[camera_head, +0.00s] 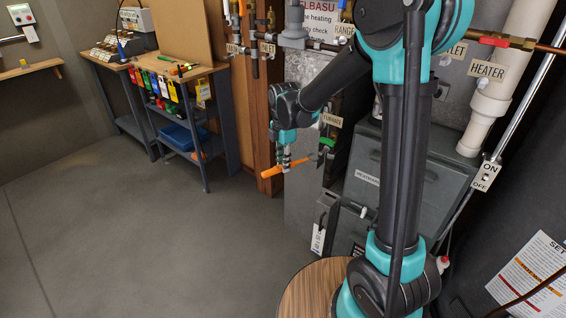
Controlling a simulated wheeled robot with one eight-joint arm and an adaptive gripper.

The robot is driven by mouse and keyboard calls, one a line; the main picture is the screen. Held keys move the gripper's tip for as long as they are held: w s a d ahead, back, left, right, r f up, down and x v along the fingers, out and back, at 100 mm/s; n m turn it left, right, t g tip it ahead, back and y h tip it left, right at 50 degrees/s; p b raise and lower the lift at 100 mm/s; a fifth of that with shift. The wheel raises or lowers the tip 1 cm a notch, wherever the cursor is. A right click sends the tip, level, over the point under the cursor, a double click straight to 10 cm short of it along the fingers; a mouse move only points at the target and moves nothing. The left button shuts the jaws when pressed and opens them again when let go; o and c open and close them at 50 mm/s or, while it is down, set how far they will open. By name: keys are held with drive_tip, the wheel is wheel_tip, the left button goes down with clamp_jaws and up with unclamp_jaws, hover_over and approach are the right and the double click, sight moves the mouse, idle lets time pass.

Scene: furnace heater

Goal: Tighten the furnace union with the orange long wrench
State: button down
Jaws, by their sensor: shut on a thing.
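The orange long wrench (271,172) is held by my gripper (287,160), with its orange handle end pointing left and down. My gripper is shut on it in front of the grey furnace cabinet. The rest of the wrench runs right, toward pipe fittings near the tag reading FURNACE (332,120). A green-handled valve (326,146) sits close to the wrench's right end. The furnace union is too small and too hidden to make out, and I cannot tell whether the wrench touches it.
A tool shelf (205,130) with coloured items and a blue bin (186,136) stands at the left. A round wooden top (305,290) is at the bottom middle. Tagged gas pipes (267,37) hang above. The grey floor (150,230) at the left is clear.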

sight(304, 160)
drive_tip(key=shift+w+d, duration=0.85)
drive_tip(key=shift+d, duration=0.4)
drive_tip(key=shift+w+d, duration=0.85)
drive_tip(key=shift+d, duration=0.4)
drive_tip(key=shift+w+d, duration=0.85)
drive_tip(key=shift+d, duration=0.4)
drive_tip(key=shift+f, duration=1.15)
drive_tip(key=shift+r, duration=1)
drive_tip(key=shift+s+d+n, duration=0.45)
drive_tip(key=shift+s+n, duration=0.15)
